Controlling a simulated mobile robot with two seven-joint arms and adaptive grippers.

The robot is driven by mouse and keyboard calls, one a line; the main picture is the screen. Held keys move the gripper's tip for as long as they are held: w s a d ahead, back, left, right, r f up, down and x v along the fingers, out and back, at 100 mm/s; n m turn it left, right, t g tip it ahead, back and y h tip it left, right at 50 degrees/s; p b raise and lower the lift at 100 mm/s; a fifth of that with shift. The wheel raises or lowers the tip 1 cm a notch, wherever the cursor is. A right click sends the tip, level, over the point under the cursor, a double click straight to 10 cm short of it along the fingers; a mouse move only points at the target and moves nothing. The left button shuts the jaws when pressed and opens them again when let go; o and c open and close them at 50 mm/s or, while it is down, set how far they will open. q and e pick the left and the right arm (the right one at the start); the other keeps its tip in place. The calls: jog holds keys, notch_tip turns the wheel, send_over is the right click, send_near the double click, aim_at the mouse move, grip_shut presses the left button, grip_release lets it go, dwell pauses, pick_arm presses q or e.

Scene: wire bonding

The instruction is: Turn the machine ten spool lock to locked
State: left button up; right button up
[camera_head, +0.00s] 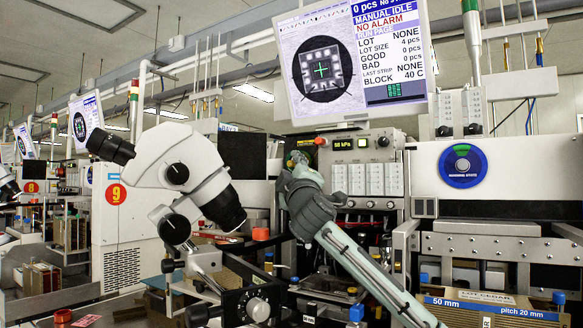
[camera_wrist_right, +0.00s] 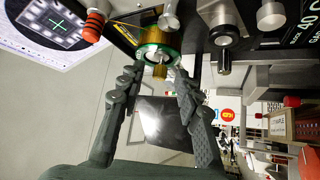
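In the right wrist view, a gold spool (camera_wrist_right: 152,37) with a green-edged round rim (camera_wrist_right: 163,52) sits on the machine front. A small gold piece (camera_wrist_right: 160,71) sticks out from its middle toward me. I cannot tell which part is the spool lock or how it is set. My right gripper (camera_wrist_right: 156,75) is open, its two dark fingers apart on either side of the spool's near face; contact is unclear. In the head view the right gripper (camera_head: 297,165) is raised to the machine front below the big screen and hides most of the spool. My left gripper is out of view.
A white microscope (camera_head: 178,165) stands left of my right arm. The screen (camera_head: 352,58) hangs above the gripper. A panel with a green display (camera_head: 343,144) and knobs is right of it. A red-orange knob (camera_wrist_right: 95,25) is close to the spool. A box (camera_head: 490,308) stands front right.

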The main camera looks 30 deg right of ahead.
jog(key=v, duration=0.6)
jog(key=shift+s, duration=0.3)
jog(key=shift+a+f, duration=0.1)
jog(key=shift+f, duration=0.1)
